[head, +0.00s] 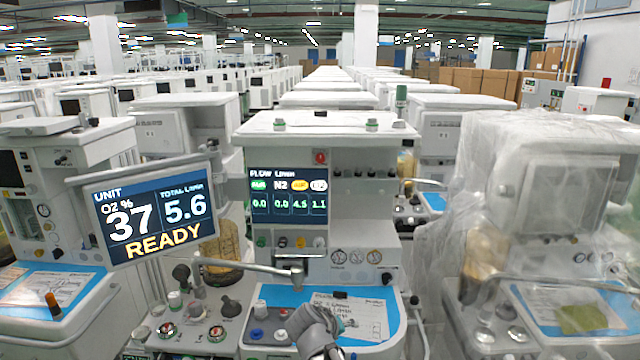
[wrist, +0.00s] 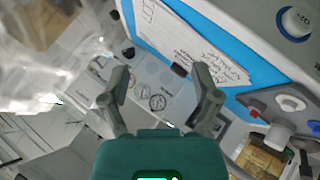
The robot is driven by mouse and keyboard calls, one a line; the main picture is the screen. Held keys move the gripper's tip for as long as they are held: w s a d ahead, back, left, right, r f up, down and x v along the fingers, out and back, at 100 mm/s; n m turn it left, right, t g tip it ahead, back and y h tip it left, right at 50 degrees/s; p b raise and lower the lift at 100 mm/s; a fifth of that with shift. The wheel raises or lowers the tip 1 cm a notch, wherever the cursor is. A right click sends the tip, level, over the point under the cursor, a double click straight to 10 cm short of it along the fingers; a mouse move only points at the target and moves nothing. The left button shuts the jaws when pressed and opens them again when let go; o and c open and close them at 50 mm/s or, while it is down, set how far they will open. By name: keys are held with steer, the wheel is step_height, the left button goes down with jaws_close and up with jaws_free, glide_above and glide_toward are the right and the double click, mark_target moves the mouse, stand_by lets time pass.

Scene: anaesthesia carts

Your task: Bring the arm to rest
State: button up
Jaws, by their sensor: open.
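My gripper (wrist: 162,80) shows in the wrist view with its two grey fingers spread apart and nothing between them. Its teal body fills the bottom of that view. In the head view a grey part of my arm (head: 318,328) is at the bottom centre, in front of the middle cart's blue-topped work surface (head: 270,296). It covers part of a written sheet (head: 368,316) there; the fingers are hard to make out in that view. I cannot tell the exact gap between gripper and surface.
The middle anaesthesia cart (head: 345,206) stands straight ahead. A screen reading READY (head: 155,212) juts out at left. A horizontal grey bar (head: 240,266) crosses above the cart's knobs. A plastic-wrapped cart (head: 548,190) stands close at right. Rows of carts fill the background.

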steer(key=s+d+f+m+g+y, duration=0.3)
steer(key=s+d+f+g+y, duration=0.2)
steer(key=s+d, duration=0.5)
steer(key=shift+s+d+f+g+y, duration=0.3)
steer(key=shift+d+f+g+y, duration=0.1)
steer(key=shift+g+y, duration=0.4)
stand_by(1.6)
